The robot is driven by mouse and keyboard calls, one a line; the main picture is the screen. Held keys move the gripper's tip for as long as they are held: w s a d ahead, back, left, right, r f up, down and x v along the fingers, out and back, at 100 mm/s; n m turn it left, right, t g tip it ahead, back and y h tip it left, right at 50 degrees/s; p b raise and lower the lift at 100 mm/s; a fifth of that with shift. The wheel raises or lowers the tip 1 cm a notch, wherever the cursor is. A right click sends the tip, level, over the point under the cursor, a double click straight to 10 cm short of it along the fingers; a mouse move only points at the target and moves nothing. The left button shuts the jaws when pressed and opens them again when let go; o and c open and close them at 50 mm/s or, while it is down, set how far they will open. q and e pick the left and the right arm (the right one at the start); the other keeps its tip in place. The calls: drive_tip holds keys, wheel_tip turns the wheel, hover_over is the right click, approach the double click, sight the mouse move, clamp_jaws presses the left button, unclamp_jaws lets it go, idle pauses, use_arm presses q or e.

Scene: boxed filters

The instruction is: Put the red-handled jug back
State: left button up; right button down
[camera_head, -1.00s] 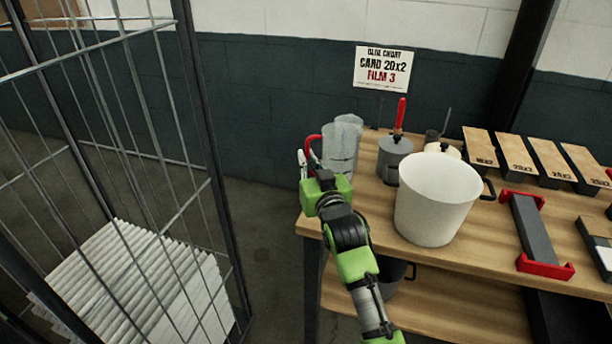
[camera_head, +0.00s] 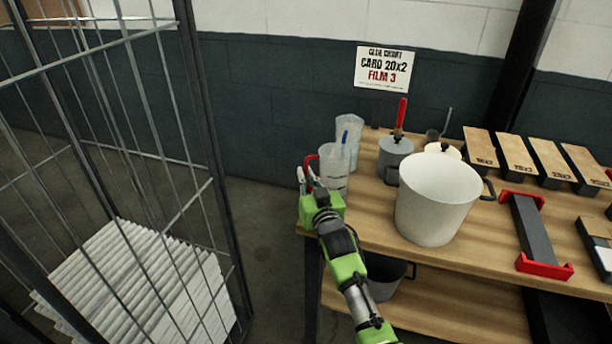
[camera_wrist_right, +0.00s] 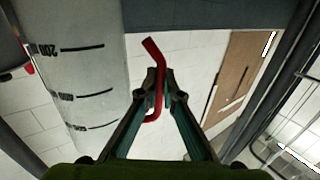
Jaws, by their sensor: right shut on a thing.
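The red-handled jug (camera_head: 334,172) is clear and stands upright at the left end of the wooden bench. My right gripper (camera_head: 309,178) is at its left side, shut on the red handle (camera_head: 311,161). In the right wrist view the fingers (camera_wrist_right: 157,82) close around the red handle (camera_wrist_right: 156,95), and the jug's grey wall with black graduation marks (camera_wrist_right: 75,75) fills the left. I cannot tell whether the jug's base touches the bench. A second clear jug (camera_head: 349,130) stands just behind it, with a blue part between them. My left gripper is not in view.
A large white pot (camera_head: 434,208) stands right of the jug. A grey pot (camera_head: 396,157) with a red-handled tool (camera_head: 401,113) is behind it. A wire cage (camera_head: 190,110) with stacked white filters stands left, across a floor gap. A sign (camera_head: 384,69) hangs above.

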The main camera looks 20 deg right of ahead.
drive_tip(key=c, duration=2.2)
unclamp_jaws()
drive_tip(key=shift+f, duration=0.15)
drive_tip(key=shift+r, duration=0.2)
drive_tip(key=s, duration=1.2)
drive_tip(key=shift+a+b, duration=0.1)
drive_tip(key=shift+b, duration=0.25)
